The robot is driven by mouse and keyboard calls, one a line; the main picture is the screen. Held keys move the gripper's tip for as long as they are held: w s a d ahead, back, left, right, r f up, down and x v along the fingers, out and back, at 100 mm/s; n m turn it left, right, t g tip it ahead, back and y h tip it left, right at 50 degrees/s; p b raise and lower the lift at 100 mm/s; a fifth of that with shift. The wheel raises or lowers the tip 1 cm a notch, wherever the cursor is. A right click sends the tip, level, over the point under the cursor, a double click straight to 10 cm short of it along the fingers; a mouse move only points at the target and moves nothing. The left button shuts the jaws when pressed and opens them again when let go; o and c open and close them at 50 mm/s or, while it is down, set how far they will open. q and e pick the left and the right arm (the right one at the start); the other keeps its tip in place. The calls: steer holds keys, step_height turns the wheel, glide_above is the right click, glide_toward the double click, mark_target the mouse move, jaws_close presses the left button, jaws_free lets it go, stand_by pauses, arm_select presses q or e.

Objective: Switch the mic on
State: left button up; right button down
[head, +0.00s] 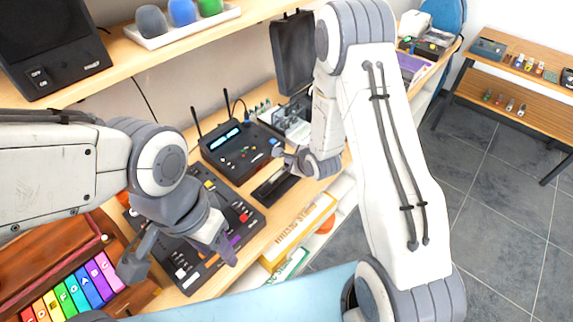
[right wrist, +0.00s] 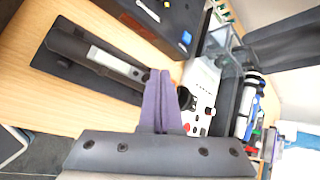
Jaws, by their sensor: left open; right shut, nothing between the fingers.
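A dark handheld mic (right wrist: 115,65) with a grey strip along its body lies on a flat black base on the wooden bench in the right wrist view. In the head view it appears as a dark long shape (head: 277,184) below my right gripper (head: 280,153). My right gripper (right wrist: 159,74) is shut and empty, its tips by the mic's end in the picture; I cannot tell whether they touch. A switch on the mic is too small to make out. My left gripper (head: 182,255) is open and empty above a black mixer panel (head: 205,258).
A black receiver (head: 240,150) with two antennas and a lit blue display stands behind the mic. A white device (right wrist: 199,95) with buttons is close to the right fingers. A colourful keyboard instrument (head: 75,290) is at lower left.

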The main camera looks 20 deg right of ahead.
stand_by(0.4)
steer(key=shift+f+b, duration=0.4)
steer(key=shift+f, duration=0.05)
steer(key=shift+f, duration=0.2)
steer(key=shift+r, duration=0.1)
stand_by(0.3)
steer(key=shift+r+p, duration=0.4)
steer(key=shift+r, duration=0.15)
step_height(320, 180, up, 6)
steer(key=p, duration=0.5)
steer(key=shift+s+a, duration=0.15)
steer(key=shift+a, duration=0.05)
